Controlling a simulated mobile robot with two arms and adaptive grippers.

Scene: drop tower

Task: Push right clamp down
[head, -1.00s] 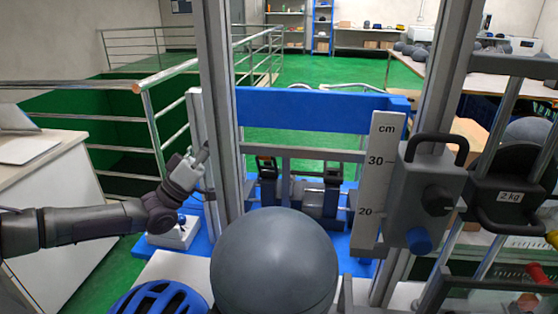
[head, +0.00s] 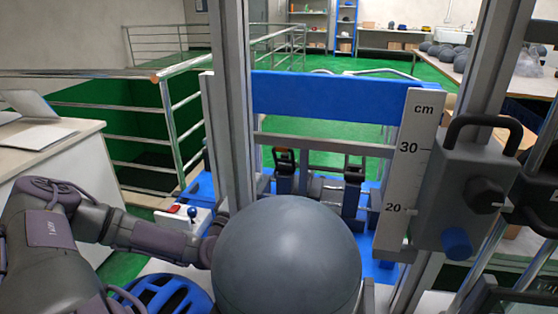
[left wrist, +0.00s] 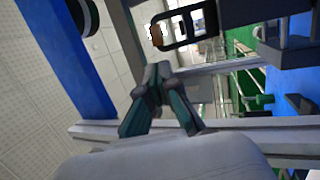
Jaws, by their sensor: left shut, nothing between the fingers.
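The right clamp (head: 354,172) stands upright behind the grey ball, on the blue base between the posts. The left clamp (head: 284,163), with an orange and black loop at its top, stands to its left. My left arm comes in from the left, and its gripper is hidden behind the ball in the head view. In the left wrist view my left gripper (left wrist: 153,82) is shut and empty. An orange and black clamp handle (left wrist: 182,32) is beyond its tips, apart from them in the picture; I cannot tell which clamp it is. My right gripper is out of view.
The large grey ball (head: 287,255) blocks the front middle. A metal post (head: 233,100) stands left and a cm scale (head: 408,170) right. A blue crossbar (head: 335,98) spans behind. A blue helmet (head: 165,297) lies in front, near a control box with red button (head: 178,213).

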